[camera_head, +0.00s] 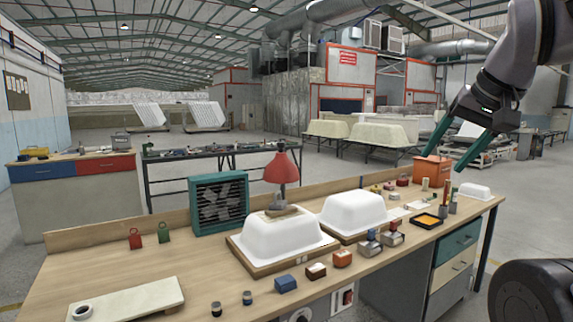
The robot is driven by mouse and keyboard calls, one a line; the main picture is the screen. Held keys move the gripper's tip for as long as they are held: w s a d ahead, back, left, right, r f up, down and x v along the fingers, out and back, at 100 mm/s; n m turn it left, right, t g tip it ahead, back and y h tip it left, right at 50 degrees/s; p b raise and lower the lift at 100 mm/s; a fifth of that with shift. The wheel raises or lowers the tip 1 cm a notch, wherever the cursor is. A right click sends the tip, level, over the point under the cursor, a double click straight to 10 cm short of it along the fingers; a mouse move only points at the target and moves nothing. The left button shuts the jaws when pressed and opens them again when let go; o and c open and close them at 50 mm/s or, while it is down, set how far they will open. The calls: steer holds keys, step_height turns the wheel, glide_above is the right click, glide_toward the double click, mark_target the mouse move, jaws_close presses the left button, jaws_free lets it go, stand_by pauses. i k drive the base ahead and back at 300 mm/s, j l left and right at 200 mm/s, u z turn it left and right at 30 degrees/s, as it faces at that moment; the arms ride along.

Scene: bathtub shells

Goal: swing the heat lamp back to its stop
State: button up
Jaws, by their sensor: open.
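The heat lamp (282,168) has a red cone-shaped shade with a dark top. It hangs over the left white tub shell (280,238), which lies upside down on a wooden board. A small tan and grey piece (281,211) sits on top of that shell below the shade. The lamp's arm is hard to make out, and I cannot see its stop. My gripper (440,161) has teal fingers spread apart and empty. It is at the upper right, well to the right of the lamp, in front of an orange box in the picture.
A second white shell (352,212) lies right of the first. A green-framed fan (218,203) stands behind left. Small blocks and tins line the bench's front edge. The orange box (432,170) and a yellow tray (426,221) are at right. The bench's left part is mostly clear.

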mark_target(281, 170)
steer(key=i+j, duration=0.25)
steer(key=i, duration=0.2)
steer(key=i+j+u, duration=0.1)
steer(key=i+j, duration=0.2)
steer(key=i, duration=0.1)
